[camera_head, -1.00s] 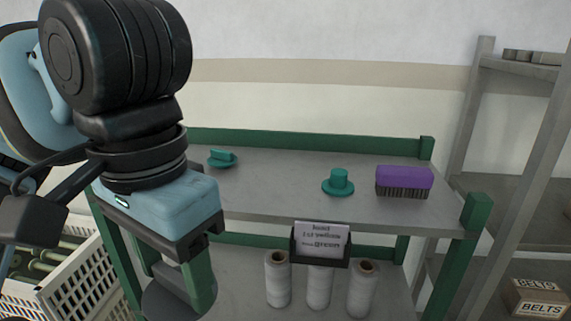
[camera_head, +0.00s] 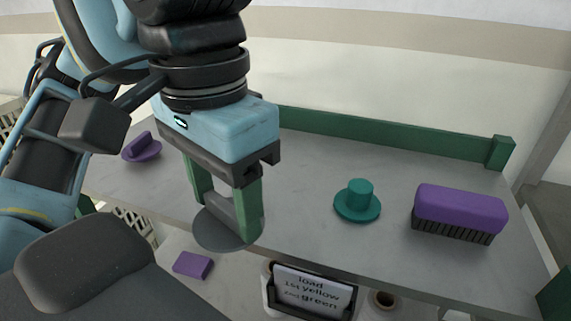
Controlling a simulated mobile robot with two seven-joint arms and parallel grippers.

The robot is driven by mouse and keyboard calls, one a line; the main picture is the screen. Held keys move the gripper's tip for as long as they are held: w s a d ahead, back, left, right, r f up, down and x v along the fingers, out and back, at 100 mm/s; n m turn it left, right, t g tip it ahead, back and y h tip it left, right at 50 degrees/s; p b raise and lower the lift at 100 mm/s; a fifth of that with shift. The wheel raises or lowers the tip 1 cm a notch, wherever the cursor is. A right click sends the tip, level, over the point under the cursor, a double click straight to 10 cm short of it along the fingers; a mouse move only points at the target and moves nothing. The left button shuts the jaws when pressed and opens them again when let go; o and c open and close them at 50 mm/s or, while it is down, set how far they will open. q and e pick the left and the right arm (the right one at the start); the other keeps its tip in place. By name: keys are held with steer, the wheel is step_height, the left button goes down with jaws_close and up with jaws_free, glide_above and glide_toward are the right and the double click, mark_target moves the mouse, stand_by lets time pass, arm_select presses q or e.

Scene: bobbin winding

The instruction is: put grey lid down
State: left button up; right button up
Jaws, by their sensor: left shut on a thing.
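My left gripper (camera_head: 226,216) points down with its green fingers shut on the grey lid (camera_head: 213,236). The lid is a flat round disc, held roughly level; the fingers hide its upper part. In the picture it overlaps the front edge of the grey top shelf (camera_head: 310,175). I cannot tell whether it touches the shelf. My right gripper is not in view.
A purple lid-like piece (camera_head: 141,148) lies on the shelf's left. A teal knobbed lid (camera_head: 358,202) and a purple brush (camera_head: 460,210) stand to the right. A green rail (camera_head: 390,137) runs along the back. A card (camera_head: 312,290) hangs below the front edge. A purple block (camera_head: 192,265) lies lower down.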

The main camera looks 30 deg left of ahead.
arm_select(q)
steer(key=w, duration=0.5)
steer(key=w+a+f, duration=0.1)
steer(key=w, duration=1)
steer(key=shift+a+f, duration=0.2)
steer(key=shift+f, duration=0.05)
steer(key=shift+s+f, duration=0.1)
steer(key=shift+f, duration=1.65)
steer(key=shift+f, duration=0.15)
steer(key=o, duration=0.9)
steer(key=shift+o, duration=0.2)
step_height(320, 180, up, 12)
steer(key=shift+r, duration=0.2)
